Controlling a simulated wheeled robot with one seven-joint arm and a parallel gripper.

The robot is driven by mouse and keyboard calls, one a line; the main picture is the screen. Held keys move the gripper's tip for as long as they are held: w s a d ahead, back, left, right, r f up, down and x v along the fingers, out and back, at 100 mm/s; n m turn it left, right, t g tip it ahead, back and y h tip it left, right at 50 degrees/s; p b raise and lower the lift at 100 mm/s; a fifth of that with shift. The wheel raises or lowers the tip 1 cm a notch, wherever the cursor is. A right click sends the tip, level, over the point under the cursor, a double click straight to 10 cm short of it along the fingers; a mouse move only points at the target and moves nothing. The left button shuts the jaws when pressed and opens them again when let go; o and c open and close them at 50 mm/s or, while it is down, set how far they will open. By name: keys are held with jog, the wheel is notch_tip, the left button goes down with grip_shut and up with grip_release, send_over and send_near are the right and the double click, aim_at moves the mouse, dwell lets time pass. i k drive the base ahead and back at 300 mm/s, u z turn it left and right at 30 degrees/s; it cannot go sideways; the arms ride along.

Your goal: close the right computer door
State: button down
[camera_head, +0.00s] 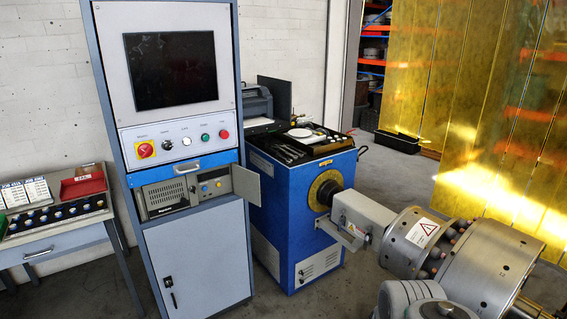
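The computer compartment sits in the tall blue and grey cabinet, below a blue drawer with a handle. The right computer door (246,184) is a small grey panel. It stands open, swung outward to the right of the compartment. Inside the compartment are a grey computer unit (166,196) on the left and a panel with a small display and knobs (213,186) on the right. My gripper is not in view. Rounded grey parts at the bottom edge, right of centre, look like links of my arm, well to the right of the door.
A blue machine (288,195) with a black tray on top stands right behind the open door. A large metal rotor (490,262) fills the lower right. A side table (60,238) with bins stands at the left. Some floor is bare in front of the cabinet.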

aim_at(246, 183)
jog(key=i, duration=2.6)
jog(key=u, duration=2.35)
